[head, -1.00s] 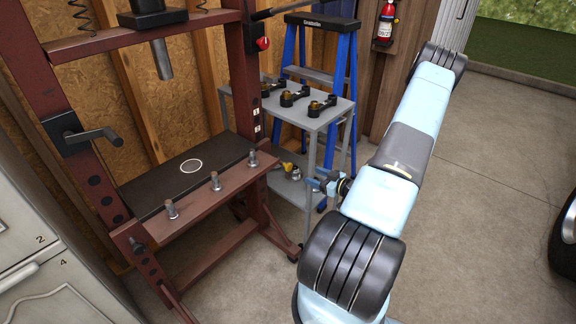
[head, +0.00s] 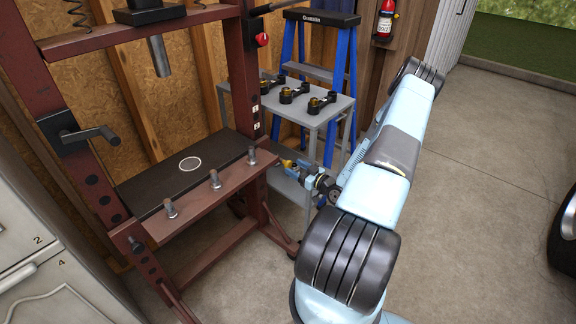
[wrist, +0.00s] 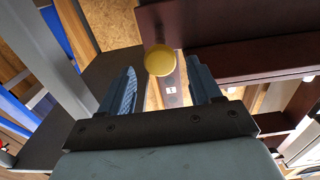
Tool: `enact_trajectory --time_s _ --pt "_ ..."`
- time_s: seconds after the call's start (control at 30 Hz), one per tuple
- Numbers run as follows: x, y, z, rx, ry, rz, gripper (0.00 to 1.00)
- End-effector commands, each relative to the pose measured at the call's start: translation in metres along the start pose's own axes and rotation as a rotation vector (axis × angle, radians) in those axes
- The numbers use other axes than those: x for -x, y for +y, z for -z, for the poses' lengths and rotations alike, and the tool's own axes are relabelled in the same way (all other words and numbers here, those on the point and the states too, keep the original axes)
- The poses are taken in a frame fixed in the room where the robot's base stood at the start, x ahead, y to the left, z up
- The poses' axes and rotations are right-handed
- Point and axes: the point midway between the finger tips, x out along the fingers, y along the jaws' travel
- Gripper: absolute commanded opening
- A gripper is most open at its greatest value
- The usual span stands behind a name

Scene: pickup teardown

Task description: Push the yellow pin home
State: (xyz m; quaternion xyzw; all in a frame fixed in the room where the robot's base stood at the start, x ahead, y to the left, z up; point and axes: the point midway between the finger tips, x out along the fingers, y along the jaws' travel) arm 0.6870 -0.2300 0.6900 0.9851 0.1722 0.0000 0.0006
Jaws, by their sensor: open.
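The yellow pin shows its round yellow head (wrist: 159,60) in the wrist view, just ahead of and between my fingertips. In the head view the pin (head: 287,163) is a small yellow shape beside the right upright of the dark red press (head: 253,85). My gripper (head: 299,172) is open next to it, with its blue fingers spread and nothing between them. In the wrist view my gripper (wrist: 161,78) faces the pin head. Whether a finger touches it, and how far the pin sits in, I cannot tell; its shaft is mostly hidden.
A grey cart (head: 334,109) with several black-and-brass parts stands behind my gripper. A blue stepladder (head: 350,65) is behind the cart. Bolts stand along the press's front beam (head: 190,212). Open concrete floor (head: 480,190) lies to the right.

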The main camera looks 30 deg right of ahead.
Motion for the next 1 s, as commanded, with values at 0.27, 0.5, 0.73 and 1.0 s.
enact_trajectory --time_s 0.27,0.5,0.73,1.0 --pt "-0.035 -0.001 0.0 0.0 0.001 0.002 0.63" --pt "-0.042 0.0 0.0 -0.001 0.001 0.0 0.63" --pt "-0.042 0.0 0.0 -0.001 0.0 0.0 0.6" --pt "-0.042 -0.001 0.0 -0.001 0.0 0.001 0.34"
